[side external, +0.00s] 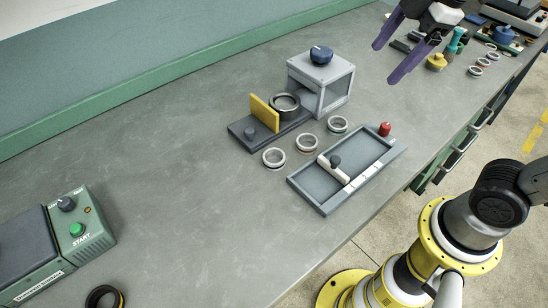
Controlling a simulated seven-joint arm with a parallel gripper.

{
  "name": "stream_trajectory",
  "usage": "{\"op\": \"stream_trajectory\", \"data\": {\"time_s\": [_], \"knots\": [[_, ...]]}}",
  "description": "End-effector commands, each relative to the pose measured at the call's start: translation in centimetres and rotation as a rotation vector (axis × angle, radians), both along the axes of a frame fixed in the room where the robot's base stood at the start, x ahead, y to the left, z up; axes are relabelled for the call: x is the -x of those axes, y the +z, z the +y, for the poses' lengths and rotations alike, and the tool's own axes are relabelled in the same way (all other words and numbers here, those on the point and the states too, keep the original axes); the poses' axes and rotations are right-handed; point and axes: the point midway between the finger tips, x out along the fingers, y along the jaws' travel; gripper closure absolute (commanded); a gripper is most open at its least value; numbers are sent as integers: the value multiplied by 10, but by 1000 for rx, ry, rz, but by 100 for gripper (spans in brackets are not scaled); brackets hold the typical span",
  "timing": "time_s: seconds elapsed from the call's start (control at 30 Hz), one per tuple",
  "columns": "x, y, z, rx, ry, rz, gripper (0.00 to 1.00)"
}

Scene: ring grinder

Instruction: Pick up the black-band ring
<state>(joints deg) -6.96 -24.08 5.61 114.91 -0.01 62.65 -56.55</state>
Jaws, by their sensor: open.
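My gripper (384,65) has two purple fingers spread apart with nothing between them, at the upper right above the bench. Three silvery rings lie in a row beside the grey tray: the left ring (273,158), the middle ring (306,143) and the right ring (337,125). Their band colours are too small to tell. A dark ring (285,105) sits in the fixture by the yellow plate. Another dark ring (104,297) with a yellowish edge is cut by the bottom edge at lower left. I cannot tell which is the black-band ring. My gripper is apart from all of them.
A grey tray (307,183) with a lever and red knob stands at the bench's front. A green control box (80,230) is at left. Several rings and tools lie at far right. The left-middle bench is clear.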

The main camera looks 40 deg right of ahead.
Motion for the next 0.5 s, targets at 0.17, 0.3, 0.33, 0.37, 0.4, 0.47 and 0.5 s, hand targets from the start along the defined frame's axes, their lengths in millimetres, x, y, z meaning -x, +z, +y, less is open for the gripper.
{"op": "stream_trajectory", "data": {"time_s": [0.17, 0.3, 0.33, 0.37, 0.4, 0.47, 0.5], "knots": [[-64, -10, 44, 99, 360, 104, 20], [-103, -36, 86, 144, 569, 182, 20], [-109, -43, 95, 150, 600, 198, 20], [-114, -51, 103, 154, 626, 214, 20], [-120, -61, 114, 157, 648, 236, 20], [-125, -75, 127, 162, 672, 262, 20], [-127, -83, 135, 165, 687, 279, 20]]}}
